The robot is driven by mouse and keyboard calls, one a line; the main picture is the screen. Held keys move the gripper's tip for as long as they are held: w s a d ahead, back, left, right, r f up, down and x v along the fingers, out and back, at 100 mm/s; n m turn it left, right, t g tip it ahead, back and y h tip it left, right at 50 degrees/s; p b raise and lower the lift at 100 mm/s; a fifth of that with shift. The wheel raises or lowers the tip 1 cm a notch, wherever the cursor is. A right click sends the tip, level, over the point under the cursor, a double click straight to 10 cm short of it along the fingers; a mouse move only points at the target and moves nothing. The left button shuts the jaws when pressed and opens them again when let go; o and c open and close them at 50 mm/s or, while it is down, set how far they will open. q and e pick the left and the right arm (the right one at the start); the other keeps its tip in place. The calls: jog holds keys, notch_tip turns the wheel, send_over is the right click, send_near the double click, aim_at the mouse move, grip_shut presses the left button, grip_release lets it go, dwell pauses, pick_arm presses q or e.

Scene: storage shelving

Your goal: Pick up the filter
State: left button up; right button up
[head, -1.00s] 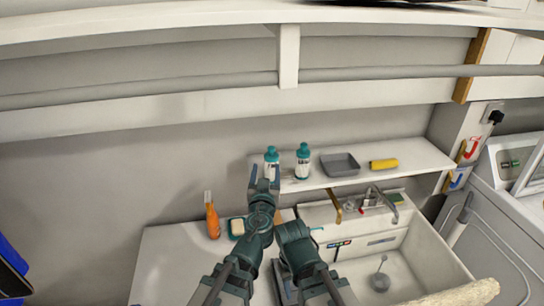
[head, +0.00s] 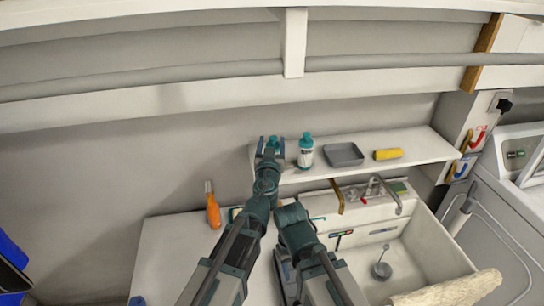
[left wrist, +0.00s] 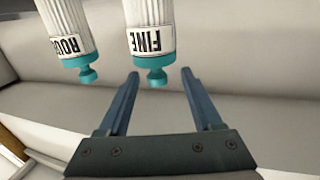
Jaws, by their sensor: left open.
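Nothing in view is plainly marked as a filter. Two white bottles with teal caps stand on the shelf. The left bottle (head: 272,141) is mostly hidden behind my left gripper (head: 267,147); the right bottle (head: 306,157) stands clear. The left wrist view shows them upside down, labelled "FINE" (left wrist: 150,40) and, partly cut off, "ROU…" (left wrist: 70,45). My left gripper (left wrist: 160,75) is open and empty. In that view the cap of the "FINE" bottle appears between its fingertips, with no contact visible. My right arm is folded low, its gripper not visible.
On the shelf (head: 370,168), a grey tray (head: 344,154) and a yellow item (head: 388,154) sit to the right. Below are a tap (head: 385,190) and a sink (head: 415,250) holding a dark stemmed piece (head: 381,270). An orange bottle (head: 213,211) stands on the counter (head: 170,260).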

pick_arm(q)
jog(key=shift+w+d+f, duration=0.1)
jog(key=shift+w+d, duration=0.1)
jog(key=shift+w, duration=1.15)
jog(key=shift+w+d+f, duration=0.1)
jog(key=shift+w+d, duration=0.05)
jog(key=shift+w, duration=1.15)
jog(key=shift+s, duration=0.15)
jog(key=shift+c, duration=0.4)
grip_shut()
